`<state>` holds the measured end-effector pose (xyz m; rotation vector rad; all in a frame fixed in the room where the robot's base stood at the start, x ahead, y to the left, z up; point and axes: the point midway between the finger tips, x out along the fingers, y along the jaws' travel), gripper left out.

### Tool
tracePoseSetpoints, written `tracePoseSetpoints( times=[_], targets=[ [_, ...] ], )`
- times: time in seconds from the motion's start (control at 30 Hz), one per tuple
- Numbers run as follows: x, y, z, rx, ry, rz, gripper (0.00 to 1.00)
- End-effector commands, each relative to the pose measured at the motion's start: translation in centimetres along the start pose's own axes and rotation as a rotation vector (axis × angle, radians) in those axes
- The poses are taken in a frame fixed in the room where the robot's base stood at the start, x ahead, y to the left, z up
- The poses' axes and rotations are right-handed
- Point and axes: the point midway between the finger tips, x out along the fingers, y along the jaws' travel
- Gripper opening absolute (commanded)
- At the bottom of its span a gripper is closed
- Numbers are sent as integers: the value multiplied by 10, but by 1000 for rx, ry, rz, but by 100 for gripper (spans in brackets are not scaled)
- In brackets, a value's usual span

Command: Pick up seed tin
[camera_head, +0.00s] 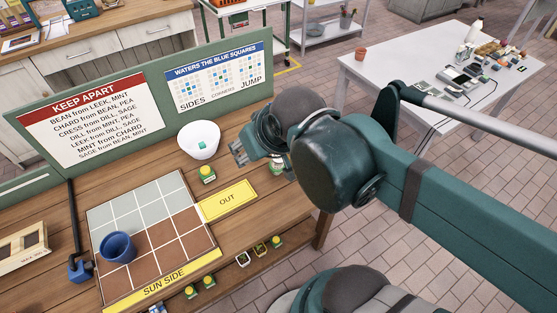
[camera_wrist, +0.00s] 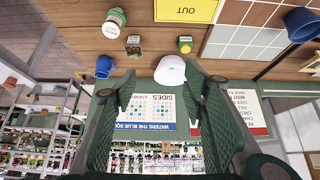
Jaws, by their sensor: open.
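No label that I can read marks the seed tin. A small green and yellow container (camera_head: 208,174) stands on the bench between the white bowl and the OUT plate; it also shows in the wrist view (camera_wrist: 185,45). My gripper (camera_head: 240,152) is open and empty above the bench, right of the white bowl. Its spread fingers (camera_wrist: 160,92) frame the sign board in the wrist view.
A blue cup (camera_head: 118,247) stands on the tile grid (camera_head: 140,200), left of the yellow OUT plate (camera_head: 228,200). Several small containers (camera_head: 260,250) line the bench's front. A green sign board (camera_head: 108,77) stands behind.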

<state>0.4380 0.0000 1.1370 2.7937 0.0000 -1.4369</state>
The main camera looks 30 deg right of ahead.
Motion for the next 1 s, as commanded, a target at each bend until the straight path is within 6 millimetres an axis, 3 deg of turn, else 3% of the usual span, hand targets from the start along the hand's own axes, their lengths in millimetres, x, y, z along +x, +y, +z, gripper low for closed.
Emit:
tracePoseSetpoints(
  times=[0.6, 1.0],
  targets=[
    [2, 2, -1, -25, -7, 2, 47],
    [27, 20, -11, -271, -75, 7, 47]
  ],
)
